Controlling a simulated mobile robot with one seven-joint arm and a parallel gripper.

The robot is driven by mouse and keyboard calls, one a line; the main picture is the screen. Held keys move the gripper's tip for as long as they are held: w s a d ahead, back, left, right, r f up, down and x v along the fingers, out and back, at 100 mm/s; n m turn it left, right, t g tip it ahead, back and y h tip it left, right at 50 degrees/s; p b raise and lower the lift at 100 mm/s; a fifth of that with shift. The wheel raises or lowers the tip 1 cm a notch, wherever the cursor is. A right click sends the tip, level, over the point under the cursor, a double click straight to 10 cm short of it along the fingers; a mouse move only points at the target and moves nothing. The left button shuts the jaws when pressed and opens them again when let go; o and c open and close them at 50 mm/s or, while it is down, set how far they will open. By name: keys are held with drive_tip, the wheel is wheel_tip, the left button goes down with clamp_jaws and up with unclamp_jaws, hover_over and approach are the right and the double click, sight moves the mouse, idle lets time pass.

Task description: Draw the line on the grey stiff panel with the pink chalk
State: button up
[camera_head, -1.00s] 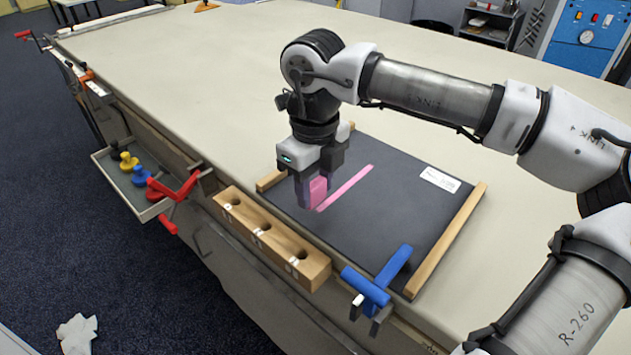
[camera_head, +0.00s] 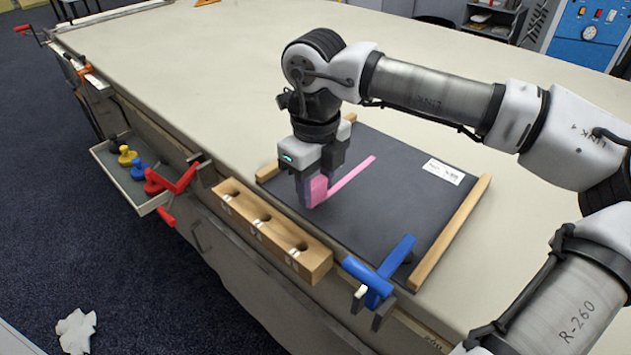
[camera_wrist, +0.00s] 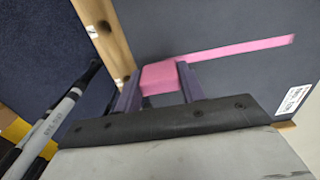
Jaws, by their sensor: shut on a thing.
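The grey stiff panel (camera_head: 400,205) lies flat on the table, with wooden strips along its left and right sides. A pink line (camera_head: 352,174) runs across it from the upper right down towards my gripper; it also shows in the wrist view (camera_wrist: 245,47). My gripper (camera_head: 318,188) is shut on the pink chalk (camera_head: 319,190), a pink block that shows between the fingers in the wrist view (camera_wrist: 159,77). The chalk is at the near end of the line, low over the panel. Whether its lower end touches the panel is hard to tell.
A wooden block with holes (camera_head: 272,231) sits along the table's front edge. A blue clamp (camera_head: 382,275) grips the panel's near edge. A tray (camera_head: 133,178) with yellow, blue and red knobbed things hangs off the side. The table beyond the panel is clear.

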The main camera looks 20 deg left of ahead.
sight(330, 193)
drive_tip(key=shift+f+b, duration=0.4)
drive_tip(key=shift+w, duration=0.15)
drive_tip(key=shift+w+d+r, duration=0.1)
drive_tip(key=shift+w+d, duration=0.2)
drive_tip(key=shift+w, duration=0.55)
drive_tip(key=shift+w, duration=0.1)
drive_tip(key=shift+w+d, duration=0.35)
drive_tip(key=shift+w, duration=0.45)
drive_tip(key=shift+f, duration=0.2)
drive_tip(key=shift+s, duration=0.15)
